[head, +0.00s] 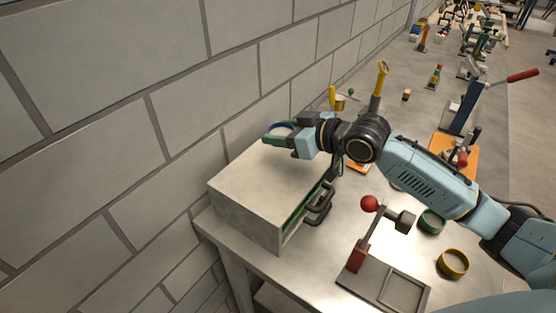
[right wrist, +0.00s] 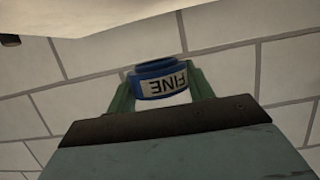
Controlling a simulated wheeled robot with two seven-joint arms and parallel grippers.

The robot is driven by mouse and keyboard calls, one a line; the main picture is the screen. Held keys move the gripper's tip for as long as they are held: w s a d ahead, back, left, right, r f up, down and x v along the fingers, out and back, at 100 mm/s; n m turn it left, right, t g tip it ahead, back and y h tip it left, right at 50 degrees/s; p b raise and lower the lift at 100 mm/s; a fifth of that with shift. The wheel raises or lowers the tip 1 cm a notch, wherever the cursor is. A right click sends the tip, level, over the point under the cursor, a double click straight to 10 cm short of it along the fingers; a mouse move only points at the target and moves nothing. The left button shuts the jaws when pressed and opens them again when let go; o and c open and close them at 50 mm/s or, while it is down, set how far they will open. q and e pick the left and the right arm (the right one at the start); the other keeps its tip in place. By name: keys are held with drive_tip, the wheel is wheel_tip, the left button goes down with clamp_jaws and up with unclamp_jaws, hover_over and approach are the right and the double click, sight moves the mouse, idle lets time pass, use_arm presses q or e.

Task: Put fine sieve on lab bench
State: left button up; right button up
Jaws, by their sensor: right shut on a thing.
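The fine sieve is a short blue ring (head: 281,129), held at the far side of the grey box, close to the brick wall. In the right wrist view the sieve (right wrist: 162,80) shows a pale label reading "FINE", upside down. My right gripper (head: 279,135) is shut on the sieve, with one green finger on each side of it. The lab bench (head: 312,262) is the pale metal top under the box. The sieve's height above the box cannot be told exactly. My left gripper is not in view.
The grey box (head: 262,185) with a dark handle fills the bench's left end against the wall. A red-knobbed lever fixture (head: 358,256) stands in front. A green ring (head: 432,222) and a yellow ring (head: 453,263) lie at right. Bare bench shows between box and fixture.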

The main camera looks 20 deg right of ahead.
sight(281, 163)
drive_tip(key=shift+f, duration=3.25)
drive_tip(key=o, duration=1)
drive_tip(key=shift+f, duration=0.15)
